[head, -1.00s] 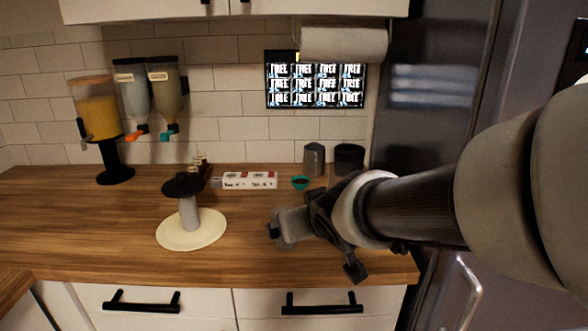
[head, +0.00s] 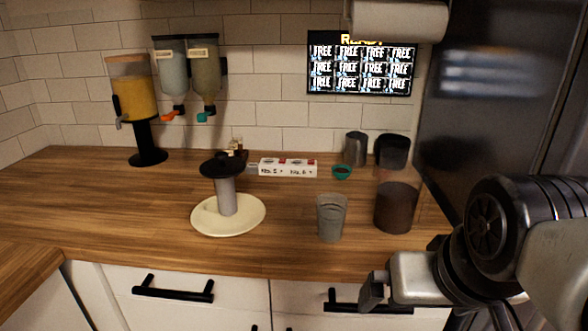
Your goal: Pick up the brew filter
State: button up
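A small teal funnel-shaped cup with a dark inside (head: 342,172) stands toward the back of the wooden counter; it may be the brew filter, but I cannot tell for sure. A grey cylinder with a wide black top (head: 225,190) stands upright on a cream round plate (head: 256,221), left of the teal cup. My gripper (head: 372,291) is at the lower right, in front of the counter's front edge and apart from all these things. It is seen from the side, so its finger opening is unclear. Nothing shows held in it.
A clear cup (head: 331,218) and a dark see-through container (head: 396,206) stand near the front right. A white labelled box (head: 287,168), metal pitcher (head: 356,148) and black container (head: 393,152) are behind. The left counter is clear.

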aim_at(223, 168)
jog(key=i+j, duration=0.1)
jog(key=j, duration=0.5)
jog(key=i+j, duration=0.1)
jog(key=j, duration=0.5)
jog(key=i+j, duration=0.1)
jog(key=j, duration=0.5)
